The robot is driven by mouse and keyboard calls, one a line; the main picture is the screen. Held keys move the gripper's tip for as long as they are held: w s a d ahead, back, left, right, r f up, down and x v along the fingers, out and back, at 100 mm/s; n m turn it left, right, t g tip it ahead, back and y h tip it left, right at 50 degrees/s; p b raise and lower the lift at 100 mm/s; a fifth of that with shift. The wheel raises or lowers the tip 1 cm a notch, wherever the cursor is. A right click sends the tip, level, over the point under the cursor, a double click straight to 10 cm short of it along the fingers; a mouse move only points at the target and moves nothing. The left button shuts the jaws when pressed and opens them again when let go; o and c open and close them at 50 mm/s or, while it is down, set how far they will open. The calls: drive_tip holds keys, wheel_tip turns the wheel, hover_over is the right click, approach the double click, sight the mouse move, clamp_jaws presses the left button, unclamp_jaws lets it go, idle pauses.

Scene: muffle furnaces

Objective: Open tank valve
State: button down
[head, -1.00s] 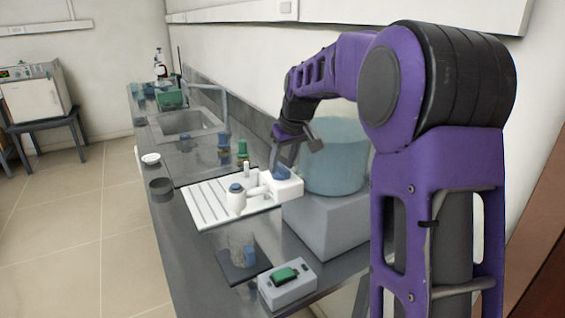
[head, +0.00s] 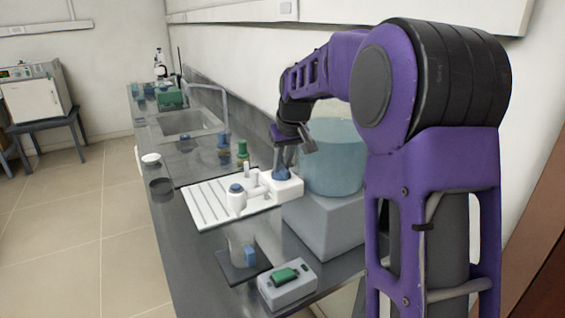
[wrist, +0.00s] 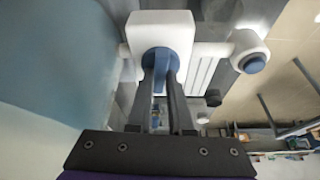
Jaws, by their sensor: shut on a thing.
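The water tank (head: 334,165) is a translucent blue cylinder on a grey block (head: 325,222). In front of it is a white valve body (head: 287,190) with a blue knob (head: 281,174) on top. My gripper (head: 283,166) reaches down to that knob from above. In the wrist view its two dark fingers (wrist: 160,82) are shut on the blue knob (wrist: 158,56), one on each side. The fingers cover part of the knob. A second, white fitting with a blue cap (head: 236,188) stands to the left and shows at the right in the wrist view (wrist: 254,64).
A white ribbed tray (head: 203,206) lies left of the valve. A grey box with a green switch (head: 287,285) sits at the near counter end. Blue and green bottles (head: 242,150) stand behind the tray, before the sink (head: 187,126). The floor at left is clear.

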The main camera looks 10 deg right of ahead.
drive_tip(key=m, duration=0.1)
drive_tip(key=m+h, duration=0.1)
drive_tip(key=m, duration=0.2)
drive_tip(key=shift+a+h, duration=0.25)
drive_tip(key=shift+h, duration=0.05)
drive_tip(key=m+h, duration=0.1)
drive_tip(key=m, duration=0.3)
drive_tip(key=m+h, duration=0.1)
drive_tip(key=m, duration=0.1)
drive_tip(key=m+g, duration=0.1)
drive_tip(key=m, duration=0.1)
drive_tip(key=shift+w+a+g+h, duration=0.1)
drive_tip(key=shift+w+g+h, duration=0.05)
drive_tip(key=shift+g+h, duration=0.2)
drive_tip(key=shift+m+g+h, duration=0.45)
drive_tip(key=shift+m+g, duration=0.2)
drive_tip(key=shift+m, duration=1.55)
drive_tip(key=c, duration=0.8)
unclamp_jaws()
drive_tip(key=shift+r, duration=0.1)
